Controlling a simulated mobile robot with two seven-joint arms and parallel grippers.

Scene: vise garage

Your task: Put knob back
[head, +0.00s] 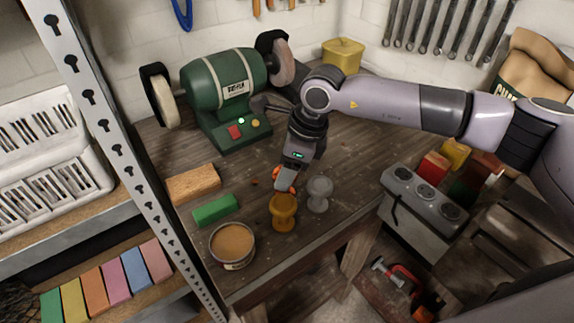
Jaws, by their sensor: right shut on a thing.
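My right gripper (286,180) points down over the wooden workbench (345,155). It is shut on a small orange-red thing, which looks like a knob (282,183) and is mostly hidden by the fingers. A yellow-orange knob-shaped piece (283,212) stands upright just in front of the gripper. A similar grey piece (319,193) stands to its right. I cannot tell whether the held thing touches the bench. My left gripper is not in view.
A green bench grinder (222,88) stands behind, left of my right arm. A wooden block (193,184), a green block (215,210) and an open tin (232,245) lie left of the gripper. A grey box with round dials (425,198) is to the right. A metal shelf post (110,130) borders the left.

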